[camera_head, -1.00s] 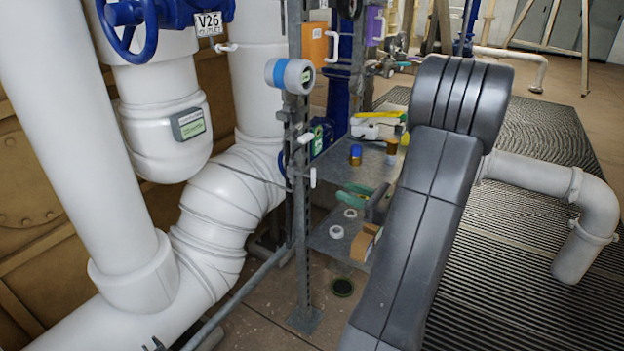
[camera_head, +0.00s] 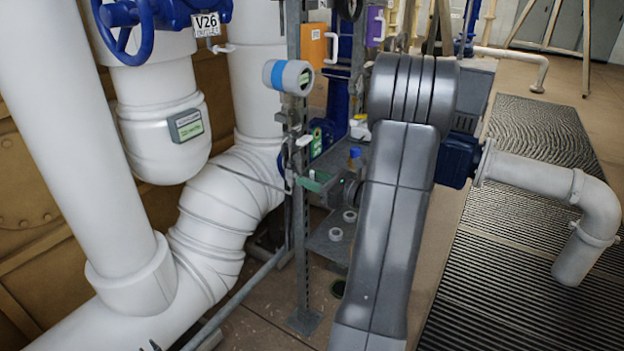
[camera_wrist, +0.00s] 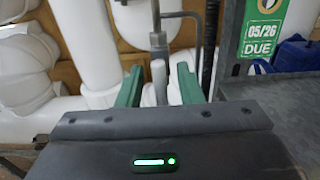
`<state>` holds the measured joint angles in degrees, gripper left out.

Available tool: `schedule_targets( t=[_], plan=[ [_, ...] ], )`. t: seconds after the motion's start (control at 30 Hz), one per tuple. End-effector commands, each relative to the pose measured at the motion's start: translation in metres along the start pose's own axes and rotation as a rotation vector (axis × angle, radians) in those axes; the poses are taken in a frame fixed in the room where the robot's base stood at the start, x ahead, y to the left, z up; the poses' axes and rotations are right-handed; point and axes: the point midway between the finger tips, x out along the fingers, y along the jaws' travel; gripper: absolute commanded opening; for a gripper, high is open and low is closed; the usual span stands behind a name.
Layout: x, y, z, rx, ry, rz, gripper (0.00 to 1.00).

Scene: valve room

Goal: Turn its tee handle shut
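A small tee handle (camera_wrist: 159,80) shows between my fingertips in the wrist view, below a grey metal fitting (camera_wrist: 158,40). In the head view a small white handle (camera_head: 304,140) sits on the slotted metal post (camera_head: 299,230), under the round blue-and-white gauge (camera_head: 288,75). My gripper (camera_wrist: 159,84) has two green fingers held apart, one on each side of the tee handle; I cannot tell whether either touches it. In the head view my gripper (camera_head: 312,181) is beside the post, just below the white handle and partly hidden by my arm.
Thick white pipes (camera_head: 215,205) stand left of the post. A grey shelf (camera_head: 330,245) with small items is behind my arm. A tag reading 05/26 DUE (camera_wrist: 262,35) is at right in the wrist view. A flanged pipe (camera_head: 530,172) lies right of my arm, over ribbed matting.

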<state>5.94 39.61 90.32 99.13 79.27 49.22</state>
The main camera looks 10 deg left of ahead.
Motion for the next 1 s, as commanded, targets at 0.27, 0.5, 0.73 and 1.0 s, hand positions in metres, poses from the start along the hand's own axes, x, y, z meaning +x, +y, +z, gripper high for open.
schedule_targets(
  t=[0.27,0.5,0.73,1.0],
  plan=[
    [-0.0003,0.0002,0.0001,0.0,0.0,0.0,0.0],
    [-0.0003,0.0,0.0018,0.024,0.0,0.001,0.0],
    [-0.0002,-0.0008,0.005,0.135,0.0,0.001,0.0],
    [-0.0003,-0.0023,0.0062,0.369,0.001,0.0,0.0]
  ],
)
